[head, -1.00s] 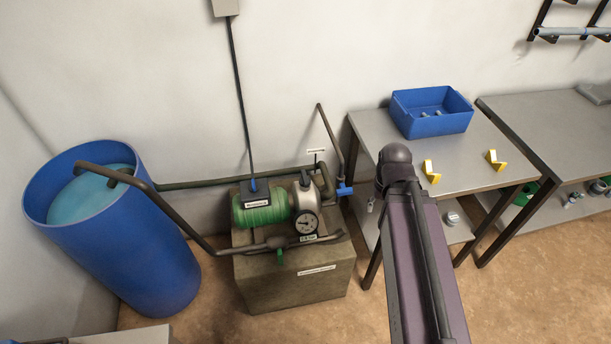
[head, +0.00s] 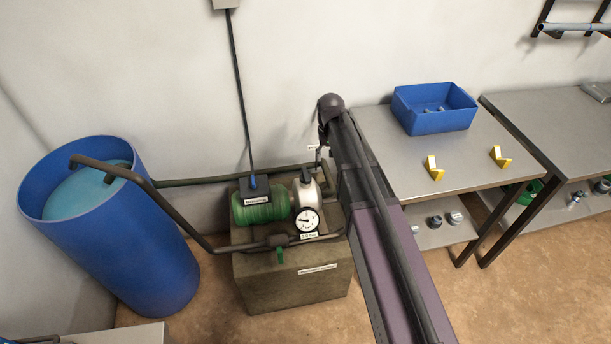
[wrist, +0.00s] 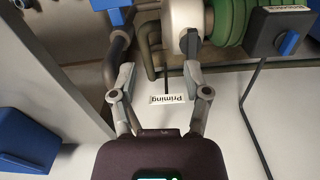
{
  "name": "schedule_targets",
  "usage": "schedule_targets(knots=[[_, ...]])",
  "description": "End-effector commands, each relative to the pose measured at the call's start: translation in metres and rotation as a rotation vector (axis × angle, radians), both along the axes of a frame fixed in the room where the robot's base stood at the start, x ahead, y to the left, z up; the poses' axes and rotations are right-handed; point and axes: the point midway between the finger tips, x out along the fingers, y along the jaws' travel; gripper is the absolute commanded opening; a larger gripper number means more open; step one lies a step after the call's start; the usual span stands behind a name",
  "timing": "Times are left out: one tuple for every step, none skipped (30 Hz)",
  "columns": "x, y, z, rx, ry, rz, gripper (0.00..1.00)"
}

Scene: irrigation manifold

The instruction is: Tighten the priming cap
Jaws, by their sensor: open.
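The green and silver pump (head: 265,208) sits on a concrete block in the head view. A small dark cap (head: 305,175) is on top of its silver end, beneath the Priming label on the wall. In the wrist view, what looks like this cap (wrist: 190,42) stands out from the pale pump housing (wrist: 186,15), near the right fingertip. My gripper (wrist: 160,72) is open with nothing between its fingers; the Priming label (wrist: 174,98) shows beyond them. I cannot tell whether the right finger touches the cap. In the head view my arm mostly hides the gripper.
A blue water barrel (head: 105,235) stands left of the pump, joined by dark pipes. A pressure gauge (head: 307,221) faces front. A table with a blue bin (head: 433,110) and yellow brackets is at the right. A dark pipe (wrist: 118,55) runs beside my left finger.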

Motion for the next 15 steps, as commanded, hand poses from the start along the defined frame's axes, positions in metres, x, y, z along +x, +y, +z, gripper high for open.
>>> schedule_targets(knots=[[0.022,0.020,-0.005,0.000,0.000,0.018,0.61],[0.028,0.027,-0.006,0.000,0.000,0.026,0.61],[0.036,0.037,-0.007,0.000,0.000,0.036,0.61],[0.040,0.044,-0.008,0.000,0.000,0.043,0.61],[0.045,0.051,-0.008,0.000,0.000,0.049,0.61],[0.049,0.057,-0.009,0.000,0.000,0.055,0.61],[0.052,0.062,-0.009,0.000,0.000,0.059,0.61],[0.054,0.066,-0.010,0.000,0.000,0.063,0.61],[0.056,0.070,-0.010,0.000,0.000,0.067,0.61],[0.057,0.072,-0.010,0.000,0.000,0.070,0.61],[0.058,0.074,-0.010,0.000,0.000,0.071,0.61],[0.059,0.075,-0.010,0.000,0.000,0.072,0.61],[0.059,0.075,-0.010,0.000,0.000,0.073,0.61],[0.059,0.076,-0.010,0.000,0.000,0.073,0.61],[0.058,0.076,-0.010,0.000,0.000,0.073,0.61]])
